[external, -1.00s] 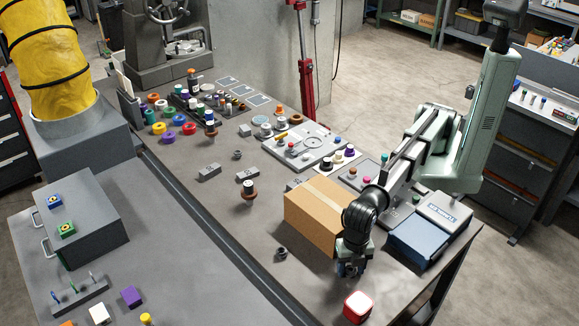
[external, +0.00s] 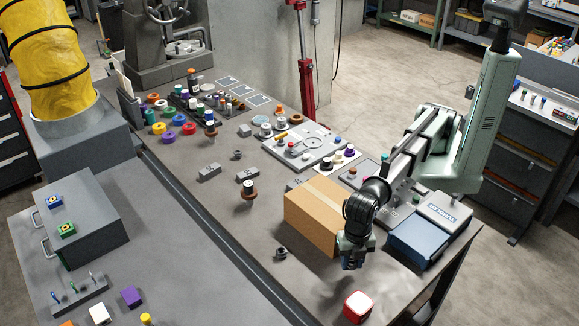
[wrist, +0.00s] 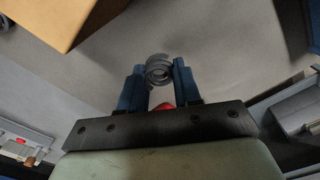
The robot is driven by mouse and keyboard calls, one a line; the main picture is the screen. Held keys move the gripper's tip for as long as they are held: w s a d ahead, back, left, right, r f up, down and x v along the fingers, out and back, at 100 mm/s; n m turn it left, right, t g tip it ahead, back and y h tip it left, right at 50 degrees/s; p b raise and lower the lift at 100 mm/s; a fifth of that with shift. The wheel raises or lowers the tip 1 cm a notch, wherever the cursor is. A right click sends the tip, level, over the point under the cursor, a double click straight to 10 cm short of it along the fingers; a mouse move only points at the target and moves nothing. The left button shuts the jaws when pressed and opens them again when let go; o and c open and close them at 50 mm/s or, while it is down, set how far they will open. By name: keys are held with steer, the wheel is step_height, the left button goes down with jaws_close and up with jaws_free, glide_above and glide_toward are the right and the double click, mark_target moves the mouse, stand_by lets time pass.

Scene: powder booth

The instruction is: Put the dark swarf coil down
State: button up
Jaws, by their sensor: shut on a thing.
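The dark swarf coil (wrist: 159,70) is a grey metal spiral held between the two blue fingers of my gripper (wrist: 159,82) in the wrist view. In the external view my gripper (external: 351,262) points down over the table, just in front of the cardboard box. The coil is too small there to make out clearly between the fingertips. It appears to be held above the grey tabletop (external: 312,290), though the exact height cannot be told.
The cardboard box (external: 318,214) stands right behind my gripper. A red and white block (external: 357,307) lies near the front edge, and a small dark ring-like part (external: 281,253) lies to the left. A blue-grey case (external: 428,236) is to the right. Bare tabletop lies between them.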

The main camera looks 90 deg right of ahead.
step_height(320, 180, up, 6)
steer(key=shift+f, duration=0.2)
steer(key=shift+w+r, duration=0.15)
steer(key=shift+r, duration=0.15)
steer(key=w+d+r+m, duration=0.1)
steer(key=w+d+r, duration=0.4)
steer(key=w, duration=0.2)
step_height(320, 180, up, 7)
steer(key=m, duration=0.1)
glide_above(321, 205)
steer(key=shift+s+f, duration=0.1)
steer(key=shift+f, duration=4.9)
steer(key=shift+f, duration=0.15)
steer(key=o, duration=1)
